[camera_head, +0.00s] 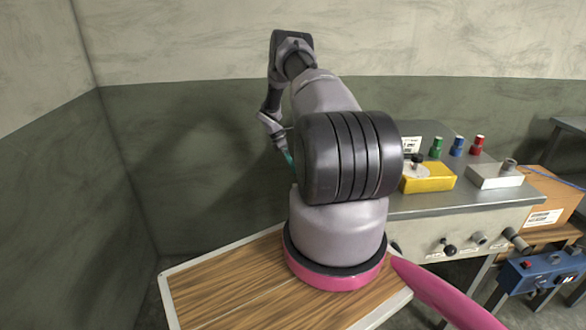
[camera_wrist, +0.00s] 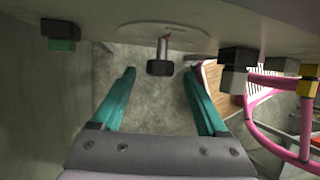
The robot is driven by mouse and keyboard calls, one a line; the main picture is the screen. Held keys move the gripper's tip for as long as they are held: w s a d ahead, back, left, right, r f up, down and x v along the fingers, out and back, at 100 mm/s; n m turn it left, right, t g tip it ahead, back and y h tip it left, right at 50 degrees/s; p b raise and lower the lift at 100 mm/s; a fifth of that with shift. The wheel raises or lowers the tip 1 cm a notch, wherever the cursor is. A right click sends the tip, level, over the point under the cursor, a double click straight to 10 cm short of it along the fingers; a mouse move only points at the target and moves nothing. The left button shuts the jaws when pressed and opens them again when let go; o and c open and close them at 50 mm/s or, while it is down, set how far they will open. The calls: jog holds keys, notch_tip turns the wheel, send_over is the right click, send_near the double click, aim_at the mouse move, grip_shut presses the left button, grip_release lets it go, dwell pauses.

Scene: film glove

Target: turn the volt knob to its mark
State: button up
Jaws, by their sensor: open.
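My gripper (camera_wrist: 158,80) has two teal fingers set wide apart with nothing between them but a view of the floor and a dark knob beyond. That black, block-shaped knob (camera_wrist: 160,68) on a short stem with a red line hangs from a pale round plate at the top of the wrist view. It appears ahead of the fingertips, apart from them. I cannot read its label, so I cannot tell whether it is the volt knob. In the head view only a bit of teal finger (camera_head: 289,158) shows at the far left of my arm, which hides the rest.
A grey bench panel (camera_head: 420,228) at right carries a black knob (camera_head: 449,249) and grey knobs (camera_head: 479,238). On top stand a yellow box (camera_head: 432,182), a white box (camera_head: 492,180) and green, blue and red posts (camera_head: 457,147). A wooden table (camera_head: 215,280) lies in front.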

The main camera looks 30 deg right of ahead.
jog(key=shift+s+d+f, duration=0.15)
jog(key=shift+f, duration=0.4)
grip_shut()
